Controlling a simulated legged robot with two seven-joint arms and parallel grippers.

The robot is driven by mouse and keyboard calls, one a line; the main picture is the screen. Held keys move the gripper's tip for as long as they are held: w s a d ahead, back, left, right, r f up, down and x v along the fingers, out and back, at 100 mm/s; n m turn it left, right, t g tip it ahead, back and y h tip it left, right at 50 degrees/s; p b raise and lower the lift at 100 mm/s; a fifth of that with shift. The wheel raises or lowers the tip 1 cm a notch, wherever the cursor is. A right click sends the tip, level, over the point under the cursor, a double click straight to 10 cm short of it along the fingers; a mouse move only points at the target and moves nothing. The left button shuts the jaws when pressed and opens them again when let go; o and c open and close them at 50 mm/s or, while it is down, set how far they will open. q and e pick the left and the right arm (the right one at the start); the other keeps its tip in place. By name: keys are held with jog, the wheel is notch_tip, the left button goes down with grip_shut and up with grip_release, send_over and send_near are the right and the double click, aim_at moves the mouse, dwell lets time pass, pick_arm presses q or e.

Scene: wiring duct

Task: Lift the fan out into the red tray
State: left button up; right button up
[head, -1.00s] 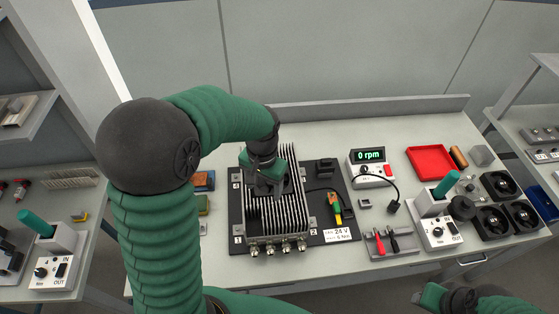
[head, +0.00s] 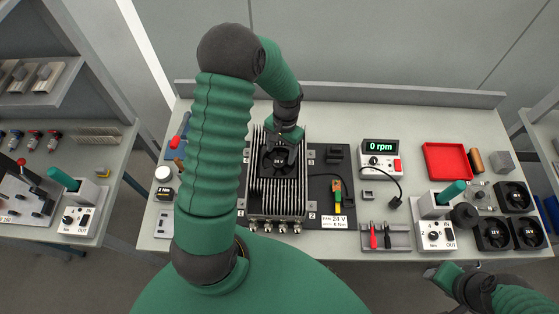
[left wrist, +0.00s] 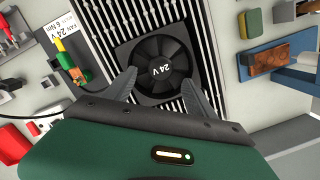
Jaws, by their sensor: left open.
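The black fan (head: 279,161), marked 24 V, sits in the finned grey heat-sink unit (head: 262,205) on the black board. It also shows in the left wrist view (left wrist: 161,68). My left gripper (head: 290,141) is over the fan's far side, and in the left wrist view its two fingers (left wrist: 160,90) are spread apart near the fan's two near corners, with nothing between them. Whether the fingers touch the fan frame, I cannot tell. The red tray (head: 447,145) lies at the right of the bench. My right gripper (head: 441,273) is at the lower right, before the bench's front edge.
A meter reading 0 rpm (head: 380,158) stands between the unit and the tray. A cabled green and yellow connector (head: 337,194) lies right of the unit. Several other fans (head: 493,232) and a control box with a teal handle (head: 435,233) stand at the right.

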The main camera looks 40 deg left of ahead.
aim_at(279, 162)
pick_arm(q)
jog(key=f, duration=0.2)
jog(key=s+f+p, duration=0.1)
jog(key=shift+d+f, duration=0.1)
jog(key=shift+d, duration=0.25)
jog(key=shift+s+a+f, duration=0.1)
jog(key=shift+a+f, duration=0.05)
jog(key=shift+a, duration=0.05)
jog(key=shift+a+f, duration=0.1)
jog(key=shift+a, duration=0.05)
jog(key=shift+c, duration=0.6)
jog(key=shift+a, duration=0.1)
jog(key=c, duration=0.5)
jog(key=shift+d, duration=0.25)
jog(key=c, duration=0.6)
